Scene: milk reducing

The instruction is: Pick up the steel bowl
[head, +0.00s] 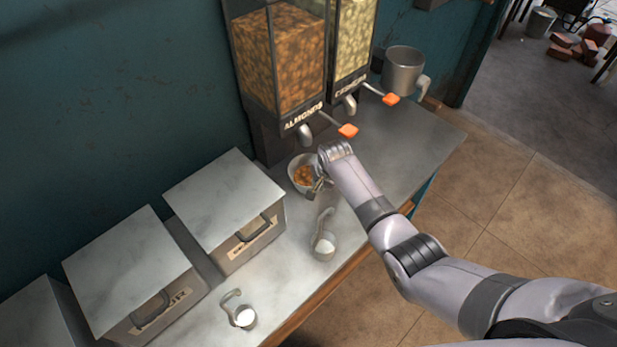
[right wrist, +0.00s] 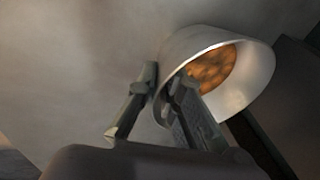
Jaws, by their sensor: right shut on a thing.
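The steel bowl (head: 294,164) holds brown almonds and sits near the front of the almond dispenser, just below its spout. It also shows in the right wrist view (right wrist: 257,82), where it looks tilted. My right gripper (head: 318,184) is at the bowl's near right side. In the right wrist view its fingers (right wrist: 165,80) pinch the bowl's wall, one inside the rim and one outside. I cannot tell whether the bowl touches the counter. My left gripper is not in view.
The almond dispenser (head: 285,60) and a second dispenser (head: 352,40) stand behind the bowl. A metal mug (head: 403,70) is at the back right. Two small scoops with white contents (head: 323,245) (head: 243,316) lie on the counter (head: 285,268). Lidded boxes (head: 225,200) stand left.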

